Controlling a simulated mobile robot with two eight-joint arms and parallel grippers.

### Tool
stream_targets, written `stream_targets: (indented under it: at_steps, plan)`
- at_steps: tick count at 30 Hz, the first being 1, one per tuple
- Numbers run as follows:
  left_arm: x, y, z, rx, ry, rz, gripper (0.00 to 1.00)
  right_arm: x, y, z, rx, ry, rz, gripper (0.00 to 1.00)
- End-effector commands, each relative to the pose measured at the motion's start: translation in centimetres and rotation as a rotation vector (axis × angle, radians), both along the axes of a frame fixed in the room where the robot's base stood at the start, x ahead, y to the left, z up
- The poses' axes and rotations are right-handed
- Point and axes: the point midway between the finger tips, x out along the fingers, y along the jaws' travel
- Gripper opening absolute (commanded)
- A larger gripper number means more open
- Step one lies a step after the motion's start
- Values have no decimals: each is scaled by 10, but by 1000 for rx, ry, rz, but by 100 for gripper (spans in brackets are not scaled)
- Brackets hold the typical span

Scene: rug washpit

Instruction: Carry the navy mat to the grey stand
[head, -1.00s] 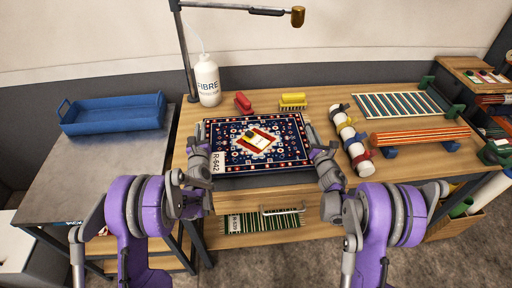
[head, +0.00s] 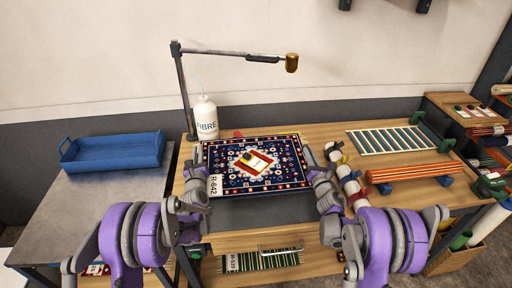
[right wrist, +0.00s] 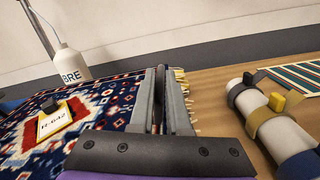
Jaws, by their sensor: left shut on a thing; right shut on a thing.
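The navy mat (head: 226,150), with a red and cream centre and a small yellow-edged tag, is held level above the wooden bench. It also shows at the left of the right wrist view (right wrist: 105,100). My left gripper (head: 200,160) is shut on its left edge, near a white R-642 label. My right gripper (head: 311,162) is shut on its right edge; its fingers (right wrist: 165,100) are close together in the right wrist view. A grey-topped stand (head: 90,205) is at the left, with a blue tray (head: 115,153) at its back.
A dark grey slab (head: 265,210) lies on the bench below the mat. A white bottle (head: 205,120) and lamp post (head: 184,95) stand close behind the mat's left corner. A white roll with straps (head: 350,182), a striped rug (head: 390,140) and an orange bundle (head: 410,172) lie to the right.

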Motion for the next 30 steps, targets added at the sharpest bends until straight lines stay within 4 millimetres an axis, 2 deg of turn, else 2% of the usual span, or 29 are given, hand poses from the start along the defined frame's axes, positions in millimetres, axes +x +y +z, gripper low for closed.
stream_targets:
  at_steps: [7, 21, 30]
  plan:
    - [-12, 0, -8, 1, 0, 0, 0, -13, 0, -8, -1, -1, 2, 0]
    - [-65, 0, -43, 1, 0, 1, 0, -65, 0, -43, -2, -1, 2, 0]
    - [-78, 0, -52, 1, -1, 0, 0, -79, 0, -52, -1, -1, 2, 0]
